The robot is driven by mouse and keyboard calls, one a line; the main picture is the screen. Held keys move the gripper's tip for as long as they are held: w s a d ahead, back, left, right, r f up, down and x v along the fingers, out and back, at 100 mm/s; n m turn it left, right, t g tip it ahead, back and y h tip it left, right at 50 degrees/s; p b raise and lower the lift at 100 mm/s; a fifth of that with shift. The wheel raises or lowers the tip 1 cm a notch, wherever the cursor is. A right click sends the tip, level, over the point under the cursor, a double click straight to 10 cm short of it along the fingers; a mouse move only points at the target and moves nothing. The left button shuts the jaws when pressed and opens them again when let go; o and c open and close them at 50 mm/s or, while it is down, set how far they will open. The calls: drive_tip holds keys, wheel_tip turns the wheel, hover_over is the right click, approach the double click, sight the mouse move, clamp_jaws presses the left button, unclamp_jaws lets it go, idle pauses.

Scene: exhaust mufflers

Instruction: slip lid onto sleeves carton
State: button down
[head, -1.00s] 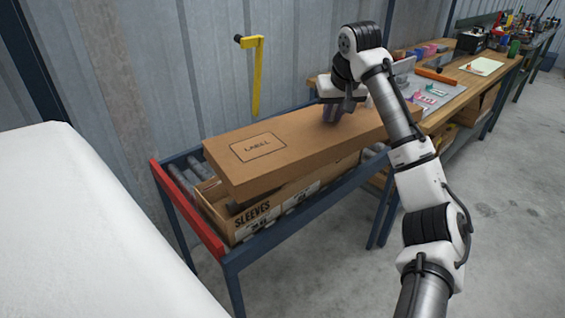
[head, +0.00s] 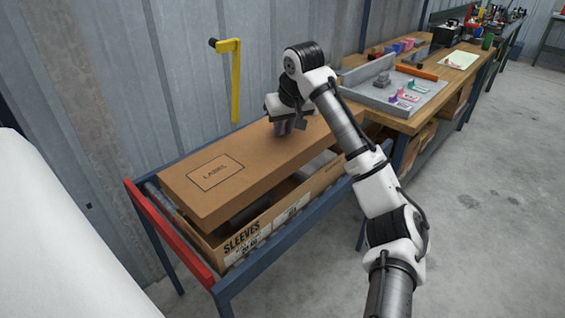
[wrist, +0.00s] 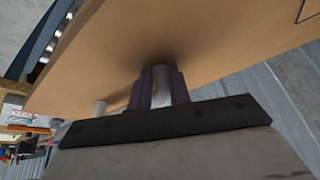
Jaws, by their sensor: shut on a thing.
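The brown lid (head: 255,165), marked LABEL, is above the open sleeves carton (head: 270,230) and shifted toward the wall. A gap shows the carton's dark inside along its near side. My gripper (head: 284,128) is at the lid's top, toward its far end. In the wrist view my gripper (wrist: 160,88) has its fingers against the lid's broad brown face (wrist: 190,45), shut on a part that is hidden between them. The lid's far wall-side edge and any contact with the carton there are hidden.
The carton sits in a blue-framed rack with a red end bar (head: 170,235). A yellow bracket (head: 234,80) stands out from the wall. A wooden bench with a grey tray (head: 390,88) is beyond the far end. Open floor lies at right.

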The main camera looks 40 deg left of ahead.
wheel_tip(320, 180, down, 11)
drive_tip(key=shift+f+p, duration=0.15)
drive_tip(key=shift+p, duration=0.25)
drive_tip(key=c, duration=1.3)
unclamp_jaws()
